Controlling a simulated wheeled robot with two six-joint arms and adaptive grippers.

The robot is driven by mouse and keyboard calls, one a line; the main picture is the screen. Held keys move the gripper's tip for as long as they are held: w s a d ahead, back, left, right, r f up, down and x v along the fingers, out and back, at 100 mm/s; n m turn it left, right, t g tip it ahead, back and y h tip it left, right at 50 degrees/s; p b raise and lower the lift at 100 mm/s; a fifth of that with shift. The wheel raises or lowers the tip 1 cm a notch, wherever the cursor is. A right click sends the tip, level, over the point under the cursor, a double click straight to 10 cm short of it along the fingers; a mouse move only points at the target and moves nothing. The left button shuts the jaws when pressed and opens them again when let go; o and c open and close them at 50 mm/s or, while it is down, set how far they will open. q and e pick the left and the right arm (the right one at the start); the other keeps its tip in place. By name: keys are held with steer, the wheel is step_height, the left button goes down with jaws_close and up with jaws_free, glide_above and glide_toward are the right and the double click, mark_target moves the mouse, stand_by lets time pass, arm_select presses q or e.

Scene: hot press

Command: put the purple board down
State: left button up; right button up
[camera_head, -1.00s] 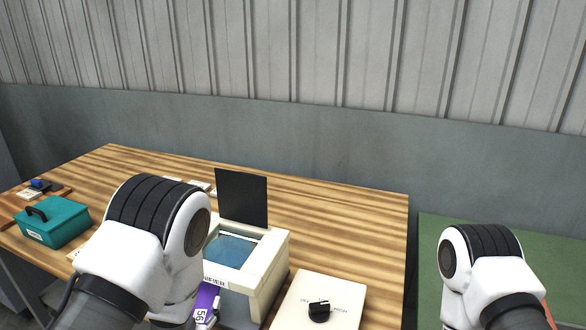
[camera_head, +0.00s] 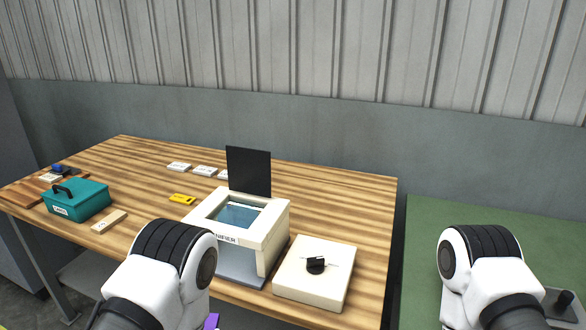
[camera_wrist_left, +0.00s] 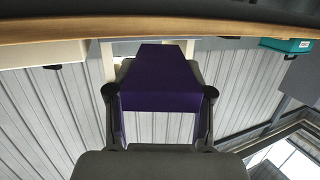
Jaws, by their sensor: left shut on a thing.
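The purple board (camera_wrist_left: 160,85) is held in my left gripper (camera_wrist_left: 160,93), whose fingers are shut on its two sides in the left wrist view. In the head view only a small purple corner of the board (camera_head: 211,321) shows at the bottom edge, beside my left wrist. It is in front of the table's near edge. The left fingers are hidden there by the wrist. My right arm is at the lower right; its gripper is out of the picture.
A white magnifier stand (camera_head: 271,236) with a dark upright panel (camera_head: 249,171) stands on the wooden table (camera_head: 335,215). A white knob box (camera_head: 313,287) is right of it. A teal box (camera_head: 77,201), a wooden block (camera_head: 109,222), a yellow tag (camera_head: 182,199) and white tags (camera_head: 204,171) lie leftward.

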arm_select(q)
steer(key=shift+s+r, duration=0.7)
steer(key=shift+s, duration=0.05)
steer(key=shift+w+f, duration=0.15)
steer(key=shift+w, duration=0.05)
arm_select(e)
steer(key=shift+s+r, duration=0.1)
steer(key=shift+s, duration=0.1)
arm_select(q)
steer(key=shift+s, duration=0.1)
